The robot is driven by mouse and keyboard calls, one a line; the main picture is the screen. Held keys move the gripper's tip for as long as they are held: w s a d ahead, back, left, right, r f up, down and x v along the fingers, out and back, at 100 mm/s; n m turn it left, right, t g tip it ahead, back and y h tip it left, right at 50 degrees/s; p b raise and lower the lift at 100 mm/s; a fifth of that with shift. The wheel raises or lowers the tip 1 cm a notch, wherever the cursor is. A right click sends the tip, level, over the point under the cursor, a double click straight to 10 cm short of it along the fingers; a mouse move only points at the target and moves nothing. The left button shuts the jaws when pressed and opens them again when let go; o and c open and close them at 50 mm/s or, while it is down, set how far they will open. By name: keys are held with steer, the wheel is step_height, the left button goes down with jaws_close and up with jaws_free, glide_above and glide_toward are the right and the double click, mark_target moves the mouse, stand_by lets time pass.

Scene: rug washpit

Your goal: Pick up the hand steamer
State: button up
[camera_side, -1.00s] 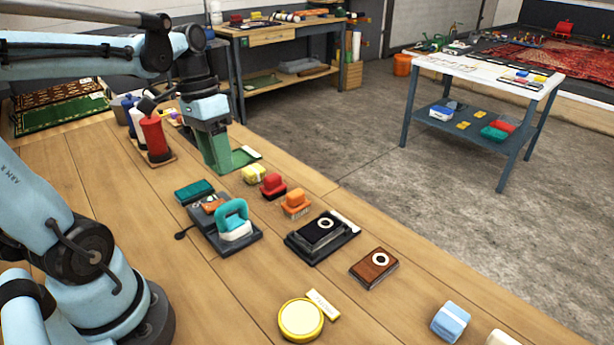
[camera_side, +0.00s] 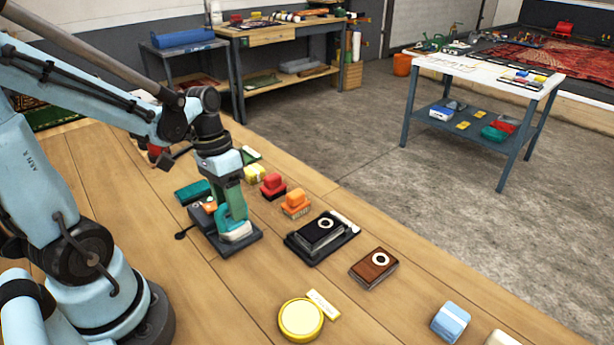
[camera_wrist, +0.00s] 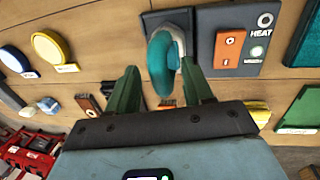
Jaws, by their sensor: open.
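The hand steamer (camera_side: 236,231) has a teal looped handle and a white lower body, and stands on a dark grey base on the wooden bench. In the wrist view its teal handle (camera_wrist: 160,62) shows near the middle top. My gripper (camera_side: 230,208) is right above the steamer, pointing down, with its green fingers close to the handle. In the wrist view the open fingers of my gripper (camera_wrist: 159,74) lie to either side of the handle. I cannot tell if either finger touches it. Part of the handle is hidden behind my gripper in the side view.
A dark panel marked HEAT, with an orange switch (camera_wrist: 230,48), adjoins the steamer. A teal block (camera_side: 194,191), red (camera_side: 273,186) and orange brushes (camera_side: 295,205), and a black device (camera_side: 322,236) stand nearby. A yellow round tin (camera_side: 301,320) sits on clearer bench in front.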

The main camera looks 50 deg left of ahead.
steer(key=shift+d+f, duration=0.15)
steer(key=shift+f, duration=0.55)
steer(key=shift+c, duration=0.5)
jaws_close()
